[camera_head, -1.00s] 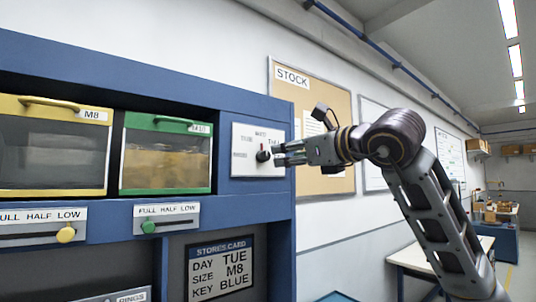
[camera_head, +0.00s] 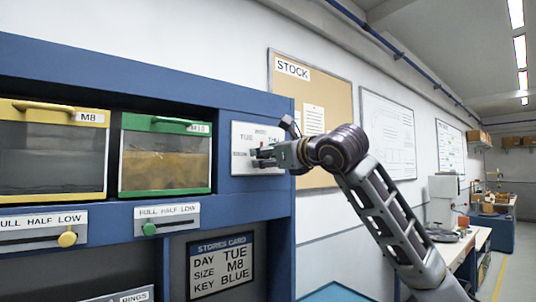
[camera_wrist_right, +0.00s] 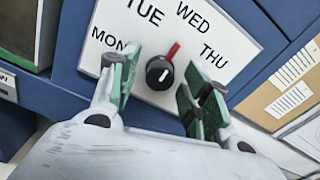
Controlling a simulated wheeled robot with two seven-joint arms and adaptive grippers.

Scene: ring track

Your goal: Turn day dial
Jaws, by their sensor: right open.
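The day dial (camera_wrist_right: 160,73) is a black knob with a red pointer on a white plate (camera_head: 243,134). In the right wrist view the plate carries MON, TUE, WED and THU, and the pointer is turned towards WED. My right gripper (camera_head: 258,157) is at the plate and hides the knob in the head view. In the right wrist view my right gripper (camera_wrist_right: 160,66) is open, its green-padded fingers on either side of the knob; contact cannot be told. My left gripper is not in view.
A stores card (camera_head: 222,267) below reads DAY TUE, SIZE M8, KEY BLUE. A yellow-framed bin (camera_head: 52,192) and a green-framed bin (camera_head: 164,190) sit left of the plate, with sliders below. A stock board (camera_head: 338,97) hangs on the wall at right.

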